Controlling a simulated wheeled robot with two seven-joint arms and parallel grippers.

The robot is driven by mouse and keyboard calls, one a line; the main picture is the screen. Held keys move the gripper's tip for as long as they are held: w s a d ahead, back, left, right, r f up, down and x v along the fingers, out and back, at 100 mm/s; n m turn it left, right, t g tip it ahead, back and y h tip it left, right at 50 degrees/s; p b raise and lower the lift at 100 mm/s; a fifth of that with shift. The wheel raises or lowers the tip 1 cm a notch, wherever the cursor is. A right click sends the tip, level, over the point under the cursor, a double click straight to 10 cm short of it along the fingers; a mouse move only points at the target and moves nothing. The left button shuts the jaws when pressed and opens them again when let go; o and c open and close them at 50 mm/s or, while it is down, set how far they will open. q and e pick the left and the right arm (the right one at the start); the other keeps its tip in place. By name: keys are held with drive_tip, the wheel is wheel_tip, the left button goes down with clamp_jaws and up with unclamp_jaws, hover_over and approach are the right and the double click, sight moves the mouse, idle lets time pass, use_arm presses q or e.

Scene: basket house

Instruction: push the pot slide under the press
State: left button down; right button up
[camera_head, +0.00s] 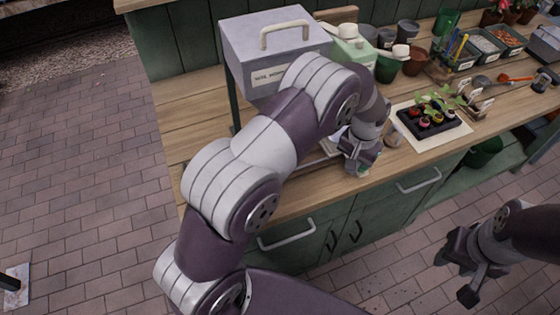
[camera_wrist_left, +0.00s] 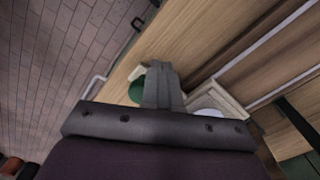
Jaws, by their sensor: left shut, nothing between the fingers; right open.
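The press is a grey box (camera_head: 275,48) with a handle and a label on its front, raised on dark legs above the bench at the back left. My left gripper (camera_wrist_left: 162,85) is shut and empty. In the head view it (camera_head: 358,158) is low by the bench's front edge, right of the press. In the wrist view its fingers lie between a green round part in a cream piece and a cream tray (camera_wrist_left: 232,106) with a whitish round shape, likely the pot slide. My arm hides most of the slide in the head view; contact cannot be told. My right gripper (camera_head: 466,277) is open and empty.
A pale rail (camera_wrist_left: 268,38) runs along the bench beside the tray. A black seedling tray (camera_head: 433,121) on a pale mat lies right of my left gripper. Pots, tools and trays fill the back right. Cabinet handles (camera_head: 287,238) stick out below.

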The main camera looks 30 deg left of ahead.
use_arm(q)
drive_tip(key=shift+r+p, duration=0.4)
drive_tip(key=shift+r, duration=0.05)
drive_tip(key=r+p, duration=0.1)
drive_tip(key=s+r+p, duration=0.1)
drive_tip(key=a+r+p, duration=0.1)
drive_tip(key=r, duration=0.1)
drive_tip(key=shift+s, duration=0.2)
drive_tip(key=s+a+r, duration=0.3)
drive_tip(key=s, duration=0.3)
drive_tip(key=s+a+r+n+t, duration=0.1)
drive_tip(key=s+a+r, duration=0.2)
drive_tip(key=s, duration=0.3)
drive_tip(key=s+a+r+n, duration=0.1)
drive_tip(key=s+a+r, duration=0.3)
drive_tip(key=s, duration=0.2)
drive_tip(key=shift+s, duration=0.3)
